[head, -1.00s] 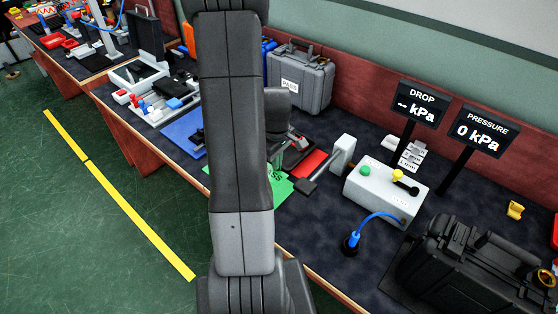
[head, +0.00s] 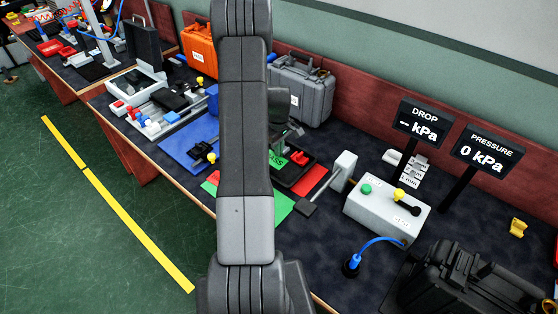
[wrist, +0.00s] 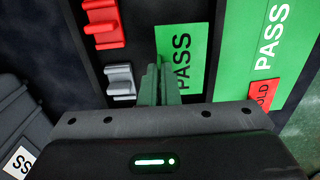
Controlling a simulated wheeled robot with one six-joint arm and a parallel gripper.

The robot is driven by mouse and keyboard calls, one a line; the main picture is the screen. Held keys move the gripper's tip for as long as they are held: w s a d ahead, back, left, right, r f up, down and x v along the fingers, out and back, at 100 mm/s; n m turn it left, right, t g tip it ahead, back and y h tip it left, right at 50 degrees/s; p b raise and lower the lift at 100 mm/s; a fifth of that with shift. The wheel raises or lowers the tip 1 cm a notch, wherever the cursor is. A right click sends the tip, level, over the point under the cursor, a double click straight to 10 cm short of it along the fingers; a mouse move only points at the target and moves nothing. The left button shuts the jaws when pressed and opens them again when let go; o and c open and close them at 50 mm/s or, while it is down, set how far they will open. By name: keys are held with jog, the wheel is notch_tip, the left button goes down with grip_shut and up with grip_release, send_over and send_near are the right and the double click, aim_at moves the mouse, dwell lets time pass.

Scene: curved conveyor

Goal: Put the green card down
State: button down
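The green card (wrist: 182,55), marked PASS, is at the fingertips of my gripper (wrist: 165,78) in the wrist view. The fingers are close together over its left part and look shut on it. The card is over a black tray (wrist: 137,47), beside a red clip and a grey clip; I cannot tell whether it touches the tray. In the head view, part of the card (head: 278,161) shows beside my arm, which hides most of my gripper.
A green PASS mat (wrist: 265,35) with a red HOLD card (wrist: 263,95) lies right of the tray in the wrist view. A red mat (head: 312,181), control box (head: 386,212), grey case (head: 300,90) and blue mat (head: 190,143) surround the tray.

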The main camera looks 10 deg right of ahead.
aim_at(279, 158)
jog(key=shift+f+b, duration=0.9)
jog(key=shift+f, duration=1.35)
jog(key=shift+f, duration=0.2)
jog(key=c, duration=1.7)
grip_release()
jog(key=shift+r, duration=0.2)
notch_tip(279, 158, up, 12)
jog(key=p, duration=0.5)
